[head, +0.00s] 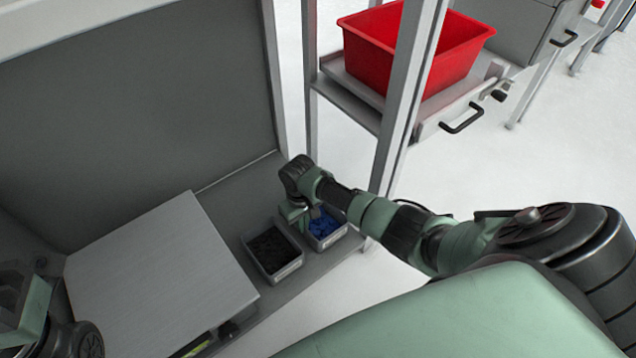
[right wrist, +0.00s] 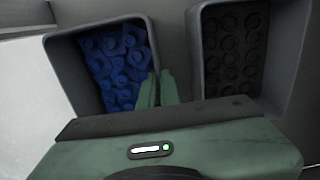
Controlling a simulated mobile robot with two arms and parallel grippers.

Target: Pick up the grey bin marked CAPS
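Two grey bins stand side by side on the grey bench. One grey bin (head: 289,271) holds black pieces; the other grey bin (head: 330,243) holds blue pieces. No marking is readable on either. In the right wrist view the blue-piece bin (right wrist: 72,78) is at left and the black-piece bin (right wrist: 276,70) at right. My right gripper (right wrist: 157,88) has its green fingers close together, one on each side of the blue-piece bin's inner wall, and looks shut on it. In the head view my left arm's end (head: 28,312) shows at lower left, its fingertips not visible.
A light grey board or box (head: 160,275) fills the bench left of the bins. A metal post (head: 408,100) rises behind my right arm. A red tub (head: 455,50) sits on a trolley shelf beyond. White floor (head: 555,160) is open at right.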

